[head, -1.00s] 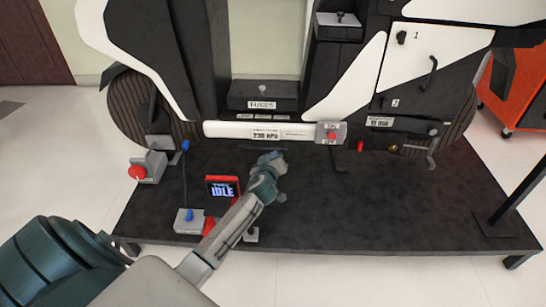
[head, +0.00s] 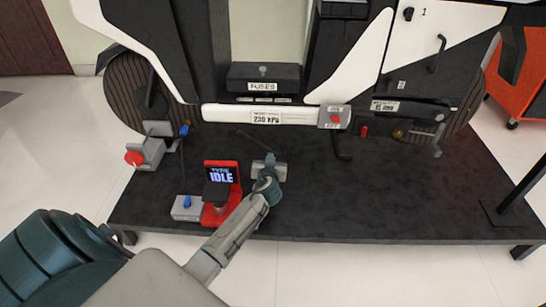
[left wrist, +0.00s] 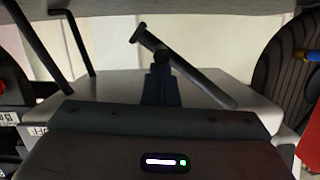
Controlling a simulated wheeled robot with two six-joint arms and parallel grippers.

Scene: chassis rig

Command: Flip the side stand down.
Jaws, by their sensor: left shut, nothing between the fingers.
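The side stand is a thin black bar (head: 252,138) below the white bar of the rig. It slopes down to the right in the head view, and its lower end is beside my left gripper (head: 269,160). In the left wrist view the stand (left wrist: 205,83) crosses diagonally behind the shut dark fingers (left wrist: 160,66), with a short crosspiece at its upper left end. The fingertips are at or very near the bar; I cannot tell if they touch. My right gripper is not in view.
A red stand with an IDLE screen (head: 221,174) is just left of my left forearm. A black L-shaped leg (head: 342,146) hangs to the right.

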